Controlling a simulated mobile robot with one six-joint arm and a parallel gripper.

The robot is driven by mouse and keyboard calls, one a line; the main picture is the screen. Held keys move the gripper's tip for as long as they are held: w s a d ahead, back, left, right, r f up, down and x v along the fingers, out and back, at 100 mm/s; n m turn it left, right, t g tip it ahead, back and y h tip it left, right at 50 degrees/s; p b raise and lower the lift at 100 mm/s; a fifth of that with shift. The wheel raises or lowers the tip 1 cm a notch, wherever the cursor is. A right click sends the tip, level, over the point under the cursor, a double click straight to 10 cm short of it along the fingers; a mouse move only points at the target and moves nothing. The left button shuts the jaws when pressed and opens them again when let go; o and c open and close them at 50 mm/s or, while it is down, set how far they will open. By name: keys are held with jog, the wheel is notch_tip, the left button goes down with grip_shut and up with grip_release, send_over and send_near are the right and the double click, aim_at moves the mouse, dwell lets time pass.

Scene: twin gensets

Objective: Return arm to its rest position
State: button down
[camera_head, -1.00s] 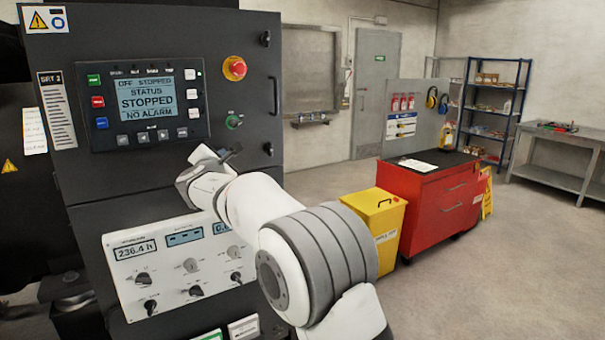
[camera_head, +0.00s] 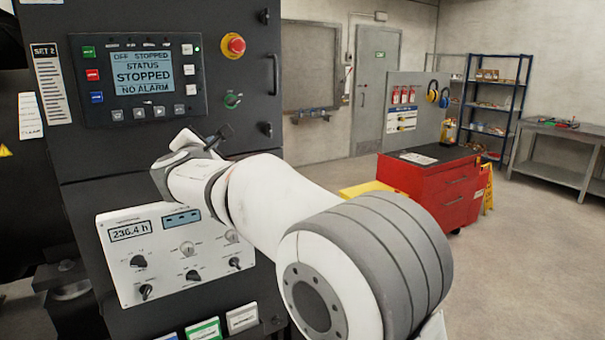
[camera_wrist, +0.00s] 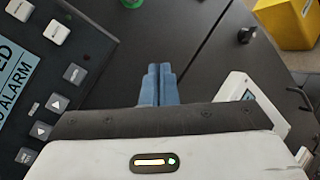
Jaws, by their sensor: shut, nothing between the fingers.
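My gripper (camera_wrist: 160,72) shows in the wrist view with its two blue-grey fingers together and nothing between them. It is in front of the dark front of the genset cabinet (camera_head: 240,90). In the head view my white and grey arm (camera_head: 275,190) reaches from the lower right toward the cabinet, its wrist between the upper controller and the lower control panel. The fingers are mostly hidden by the wrist there. Whether anything touches the cabinet cannot be told.
The controller screen (camera_head: 142,72) reads STOPPED, NO ALARM. The white knob panel (camera_head: 125,270) is below. A red tool cabinet (camera_head: 440,190) and yellow bin (camera_head: 365,187) stand right; open floor lies beyond.

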jog(key=shift+s, duration=0.1)
jog(key=s+d+f+m+g+h, duration=0.25)
jog(key=s+d+f+m, duration=0.2)
jog(key=d, duration=0.55)
jog(key=s+d+f+m+g+h, duration=0.1)
jog(key=s+d+f+m+g, duration=0.3)
jog(key=d, duration=0.6)
jog(key=s+d+f+m+g+h, duration=0.25)
jog(key=d+m, duration=0.35)
jog(key=d, duration=0.4)
jog(key=s+d+f+m+g+y, duration=0.2)
jog(key=s+f+m, duration=0.4)
jog(key=s, duration=0.6)
jog(key=s+d+f+m+g+y, duration=0.3)
jog(key=s+f+m, duration=0.4)
jog(key=s+f, duration=0.3)
jog(key=s+d, duration=0.1)
jog(key=s, duration=0.2)
jog(key=shift+s+g, duration=0.2)
jog(key=shift+g, duration=0.2)
